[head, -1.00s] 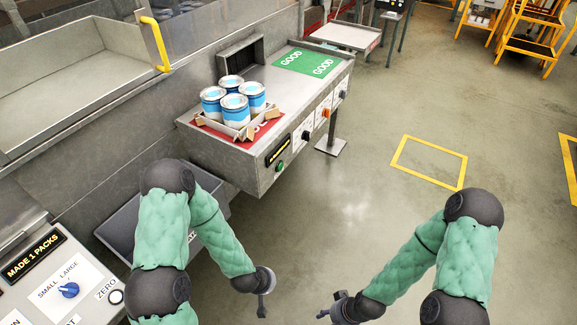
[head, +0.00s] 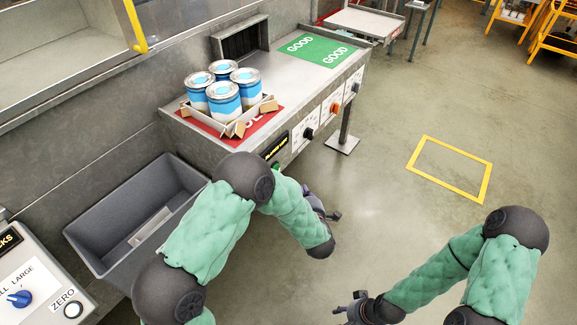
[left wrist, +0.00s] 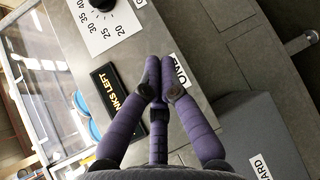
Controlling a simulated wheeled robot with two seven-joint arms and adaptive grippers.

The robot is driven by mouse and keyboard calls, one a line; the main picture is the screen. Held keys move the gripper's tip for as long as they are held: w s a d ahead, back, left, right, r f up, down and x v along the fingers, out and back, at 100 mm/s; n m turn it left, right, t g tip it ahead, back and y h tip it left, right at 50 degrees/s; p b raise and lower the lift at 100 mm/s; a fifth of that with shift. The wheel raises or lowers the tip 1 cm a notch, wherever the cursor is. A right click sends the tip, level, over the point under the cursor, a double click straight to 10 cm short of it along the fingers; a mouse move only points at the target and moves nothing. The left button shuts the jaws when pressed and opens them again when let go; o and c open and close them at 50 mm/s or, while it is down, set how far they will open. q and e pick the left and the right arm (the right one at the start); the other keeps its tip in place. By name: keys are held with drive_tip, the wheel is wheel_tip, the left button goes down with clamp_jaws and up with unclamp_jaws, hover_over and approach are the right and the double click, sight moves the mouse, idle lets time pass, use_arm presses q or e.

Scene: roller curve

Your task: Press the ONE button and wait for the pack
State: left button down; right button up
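The ONE label (left wrist: 181,71) is on the front of the steel machine, beside the dark BLANKS LEFT sign (left wrist: 114,91). In the left wrist view my left gripper's purple fingers (left wrist: 162,80) are drawn together in front of the panel by that label. They hide any button there, and contact cannot be told. In the head view a bit of green button (head: 277,167) shows behind my left arm; my left gripper (head: 326,211) is partly hidden. A pack of blue-and-white cans (head: 223,98) sits in a cardboard tray on the red area. My right gripper (head: 350,307) looks open and empty.
A grey bin (head: 100,235) stands below the machine on the left. A control box with a ZERO button (head: 73,310) is at the lower left. The green GOOD area (head: 312,52) is empty. Knobs (head: 335,108) line the machine's front.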

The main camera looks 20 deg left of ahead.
use_arm(q)
drive_tip(key=shift+w+d+r+n+y, duration=0.3)
drive_tip(key=shift+w+r+n, duration=0.1)
drive_tip(key=shift+r+n, duration=0.25)
use_arm(e)
drive_tip(key=shift+w+d+f, duration=0.15)
drive_tip(key=shift+w+f, duration=0.05)
drive_tip(key=shift+w, duration=0.1)
use_arm(q)
drive_tip(key=shift+a, duration=0.2)
drive_tip(key=w+a, duration=0.3)
drive_tip(key=a, duration=0.5)
drive_tip(key=shift+b, duration=0.35)
use_arm(e)
drive_tip(key=shift+f, duration=0.3)
use_arm(q)
drive_tip(key=shift+a, duration=0.1)
use_arm(e)
drive_tip(key=shift+f, duration=0.1)
use_arm(q)
drive_tip(key=shift+w+a+b, duration=0.15)
drive_tip(key=shift+a+b, duration=0.15)
use_arm(e)
drive_tip(key=shift+f, duration=0.2)
